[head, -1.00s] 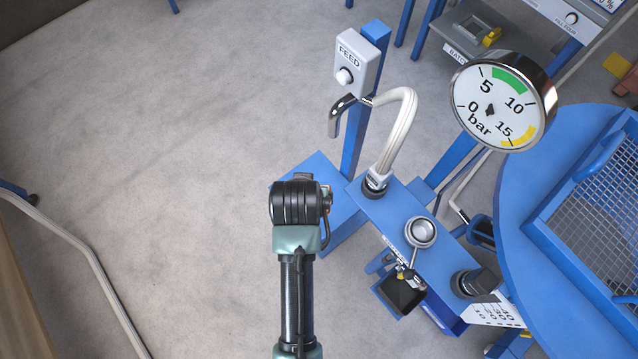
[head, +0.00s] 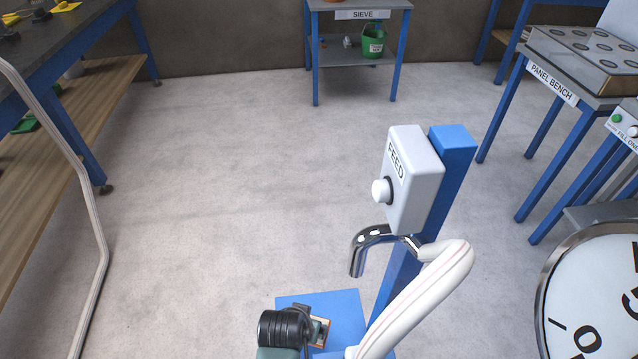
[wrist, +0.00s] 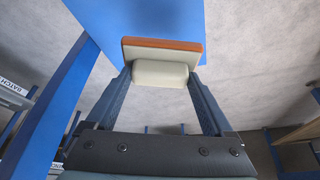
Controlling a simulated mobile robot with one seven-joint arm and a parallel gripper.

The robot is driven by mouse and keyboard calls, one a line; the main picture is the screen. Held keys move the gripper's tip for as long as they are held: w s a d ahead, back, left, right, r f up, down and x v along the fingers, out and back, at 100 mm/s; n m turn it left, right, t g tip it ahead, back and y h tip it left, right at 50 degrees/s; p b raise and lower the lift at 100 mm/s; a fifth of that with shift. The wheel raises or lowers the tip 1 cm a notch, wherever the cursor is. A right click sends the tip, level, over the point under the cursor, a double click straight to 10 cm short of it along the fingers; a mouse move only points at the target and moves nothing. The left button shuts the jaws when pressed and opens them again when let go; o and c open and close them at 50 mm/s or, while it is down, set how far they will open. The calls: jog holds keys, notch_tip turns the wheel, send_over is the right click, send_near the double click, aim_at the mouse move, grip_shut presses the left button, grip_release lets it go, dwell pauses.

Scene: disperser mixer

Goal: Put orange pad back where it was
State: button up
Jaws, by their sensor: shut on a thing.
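The orange pad (wrist: 165,44) is a thin orange slab on a cream block, shown in the wrist view. My gripper (wrist: 161,78) is shut on the cream block, one finger on each side. The pad's face lies toward a blue surface (wrist: 150,18); whether it touches is not clear. In the head view, a small part of the pad (head: 321,331) shows beside my wrist, over the blue base plate (head: 345,305) of the feed post. My fingers are mostly hidden there by the wrist.
The white FEED box (head: 415,180) is on the blue post (head: 452,160), with a chrome spout (head: 368,240) and white hose (head: 420,300) right of my arm. A pressure gauge (head: 590,300) is at lower right. Open floor lies left and behind.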

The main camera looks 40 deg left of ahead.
notch_tip(320, 180, down, 9)
jog(key=b, duration=0.3)
jog(key=shift+f, duration=0.1)
jog(key=shift+f, duration=0.15)
jog(key=o, duration=1.1)
jog(key=shift+c, duration=0.2)
jog(key=p+v, duration=0.4)
jog(key=v, duration=0.8)
jog(key=shift+r+p, duration=0.2)
jog(key=shift+p, duration=0.2)
jog(key=shift+s, duration=0.1)
